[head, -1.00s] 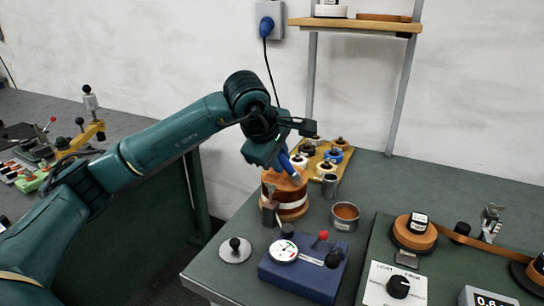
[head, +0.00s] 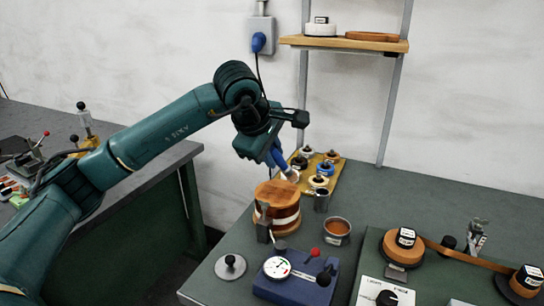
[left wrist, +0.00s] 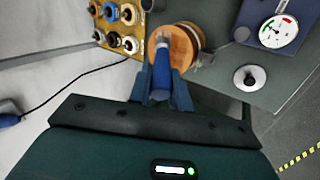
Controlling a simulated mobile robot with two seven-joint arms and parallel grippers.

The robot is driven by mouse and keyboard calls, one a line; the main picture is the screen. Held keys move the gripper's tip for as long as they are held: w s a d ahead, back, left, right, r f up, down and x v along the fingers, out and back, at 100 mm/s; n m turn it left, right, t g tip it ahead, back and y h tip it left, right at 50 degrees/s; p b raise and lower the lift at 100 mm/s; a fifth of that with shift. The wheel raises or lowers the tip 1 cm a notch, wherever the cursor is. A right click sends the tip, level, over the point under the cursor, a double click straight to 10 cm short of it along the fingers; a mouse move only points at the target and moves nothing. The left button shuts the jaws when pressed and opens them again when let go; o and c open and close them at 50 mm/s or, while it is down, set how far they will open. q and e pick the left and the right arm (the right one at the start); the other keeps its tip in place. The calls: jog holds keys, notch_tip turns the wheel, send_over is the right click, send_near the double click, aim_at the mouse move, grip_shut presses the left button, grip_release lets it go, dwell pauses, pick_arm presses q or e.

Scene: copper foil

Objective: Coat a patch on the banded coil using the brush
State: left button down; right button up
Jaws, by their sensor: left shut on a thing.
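The banded coil (head: 286,192) is a copper-coloured cylinder with a pale band around its side, standing upright on the bench. It also shows in the left wrist view (left wrist: 186,50), partly behind the brush. My left gripper (head: 270,150) is shut on the blue handle of the brush (head: 279,159). The brush points down, and its pale tip is close above the coil's far upper side; I cannot tell whether it touches. In the left wrist view the brush (left wrist: 161,75) lies between the gripper fingers (left wrist: 161,88). My right gripper is not in view.
A cup of brownish-orange liquid (head: 338,227) stands right of the coil, with a grey cup (head: 322,200) behind it. A yellow tray (head: 333,166) holds several small jars. A blue gauge box (head: 297,278) and a round knobbed disc (head: 230,267) stand in front.

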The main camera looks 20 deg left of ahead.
pick_arm(q)
jog(key=shift+r+p, duration=0.9)
jog(key=shift+r, duration=0.65)
jog(key=shift+f, duration=0.1)
